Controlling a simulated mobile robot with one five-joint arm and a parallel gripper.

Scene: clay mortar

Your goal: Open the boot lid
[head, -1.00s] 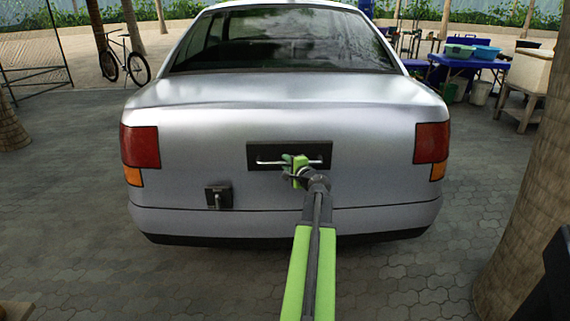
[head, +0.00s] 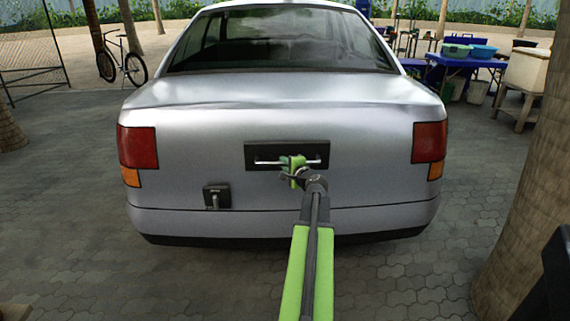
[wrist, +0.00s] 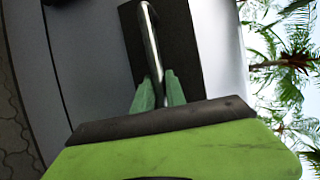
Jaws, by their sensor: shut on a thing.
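The silver car's boot lid (head: 200,115) faces me and looks closed, with its lower seam a thin dark line. A metal bar handle (head: 263,162) is fixed across a black plate (head: 287,147) in the middle of the lid. My gripper (head: 291,166) is shut on this handle, right of the bar's middle. In the wrist view the green fingers (wrist: 157,90) stand on both sides of the handle (wrist: 150,40); the fingers hide part of it. A small dark latch box (head: 217,190) with a short metal lever pointing down sits lower left, near the seam.
A tree trunk (head: 515,220) stands close on the right. A blue table (head: 470,65) with basins is at the back right, and a bicycle (head: 122,63) at the back left.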

